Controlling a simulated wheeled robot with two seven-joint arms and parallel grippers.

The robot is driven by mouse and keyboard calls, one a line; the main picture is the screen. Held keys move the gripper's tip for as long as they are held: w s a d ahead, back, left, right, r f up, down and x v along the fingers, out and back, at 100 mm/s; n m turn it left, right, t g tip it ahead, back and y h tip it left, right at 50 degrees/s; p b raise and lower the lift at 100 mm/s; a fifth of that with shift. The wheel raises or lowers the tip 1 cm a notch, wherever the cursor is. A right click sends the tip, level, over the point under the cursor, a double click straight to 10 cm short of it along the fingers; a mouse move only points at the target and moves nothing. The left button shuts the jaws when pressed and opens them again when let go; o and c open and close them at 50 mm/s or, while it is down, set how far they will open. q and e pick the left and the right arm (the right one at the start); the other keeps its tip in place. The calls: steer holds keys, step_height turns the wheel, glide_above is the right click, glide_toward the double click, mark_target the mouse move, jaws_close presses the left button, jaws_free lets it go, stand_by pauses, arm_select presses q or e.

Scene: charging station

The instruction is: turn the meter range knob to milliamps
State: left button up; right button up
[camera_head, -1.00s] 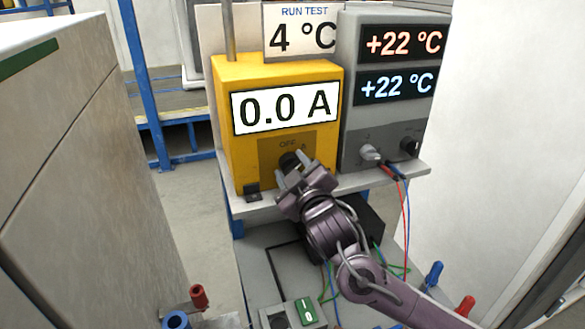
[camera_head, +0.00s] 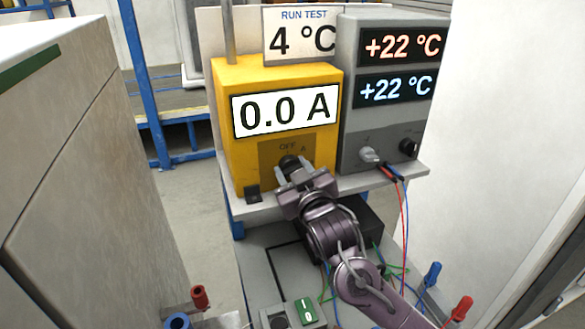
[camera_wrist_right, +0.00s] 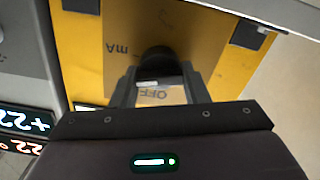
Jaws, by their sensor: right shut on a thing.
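The yellow meter (camera_head: 222,120) stands on a shelf and its display reads 0.0 A. Its black range knob (camera_head: 289,162) is on the lower front panel, under the OFF label. In the right wrist view the knob (camera_wrist_right: 157,62) is between the fingers, its white mark facing the upside-down OFF label (camera_wrist_right: 153,96). The mA label (camera_wrist_right: 117,48) is to the knob's left there. My right gripper (camera_head: 294,172) is shut on the knob; it also shows in the right wrist view (camera_wrist_right: 158,82). In the head view it hides part of the panel. My left gripper is out of view.
A grey supply unit (camera_head: 350,130) with two +22 °C displays stands right of the meter. Red and blue leads (camera_head: 402,205) hang from it. A large grey cabinet (camera_head: 70,170) bounds the left side.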

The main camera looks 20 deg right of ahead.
steer(key=m+p, duration=0.1)
steer(key=m, duration=0.4)
steer(key=shift+d+m, duration=0.1)
steer(key=shift+m, duration=0.2)
stand_by(0.4)
steer(key=o, duration=1)
steer(key=shift+s, duration=0.15)
steer(key=shift+s+f+b, duration=0.15)
steer(key=shift+s+b, duration=0.15)
steer(key=s+b, duration=0.2)
steer(key=s, duration=0.5)
steer(key=shift+d, duration=0.1)
